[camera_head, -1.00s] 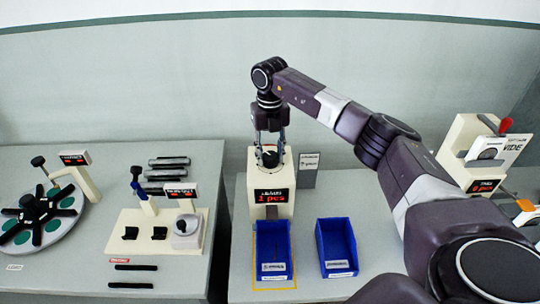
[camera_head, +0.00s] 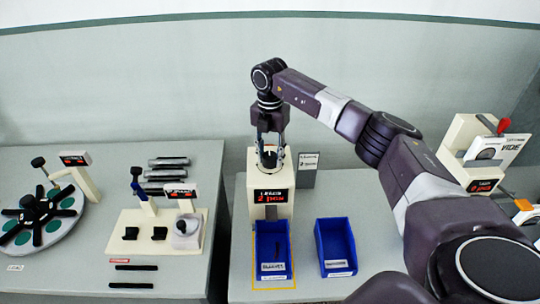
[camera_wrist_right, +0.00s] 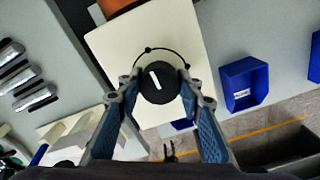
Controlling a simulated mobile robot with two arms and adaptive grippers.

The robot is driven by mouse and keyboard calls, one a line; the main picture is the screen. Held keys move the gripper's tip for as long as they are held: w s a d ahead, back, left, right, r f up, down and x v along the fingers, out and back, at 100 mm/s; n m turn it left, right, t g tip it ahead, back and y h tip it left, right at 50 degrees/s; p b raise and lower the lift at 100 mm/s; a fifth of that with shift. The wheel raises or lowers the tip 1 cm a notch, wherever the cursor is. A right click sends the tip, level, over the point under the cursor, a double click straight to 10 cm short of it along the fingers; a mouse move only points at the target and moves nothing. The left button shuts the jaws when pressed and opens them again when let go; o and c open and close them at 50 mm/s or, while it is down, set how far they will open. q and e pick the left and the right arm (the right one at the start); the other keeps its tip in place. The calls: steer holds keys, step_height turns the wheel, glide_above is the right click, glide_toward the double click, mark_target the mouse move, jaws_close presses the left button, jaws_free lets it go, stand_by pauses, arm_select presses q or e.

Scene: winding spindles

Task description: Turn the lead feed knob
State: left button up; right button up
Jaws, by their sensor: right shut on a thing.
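The lead feed knob (camera_wrist_right: 158,88) is a black round knob with a white pointer line on top of the cream feeder (camera_head: 271,208). In the wrist view its pointer leans slightly to the upper left, inside a thin printed black arc. My right gripper (camera_head: 270,146) reaches down onto the knob from above. In the wrist view its two fingers (camera_wrist_right: 158,82) press on opposite sides of the knob. The feeder's front has a red-lit display (camera_head: 270,196), too blurred to read surely. My left gripper is not in view.
Two blue bins stand before the feeder, one directly in front (camera_head: 259,262) and one to its right (camera_head: 352,248). A small sign (camera_head: 308,162) stands beside the feeder. Left are a fixture board (camera_head: 135,222) and a rotary disc (camera_head: 60,232); right, another cream machine (camera_head: 462,135).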

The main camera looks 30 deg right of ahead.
mark_target(270, 155)
steer(key=shift+r, duration=0.15)
stand_by(0.3)
steer(key=o, duration=1.2)
steer(key=shift+c, duration=0.2)
step_height(270, 155, up, 12)
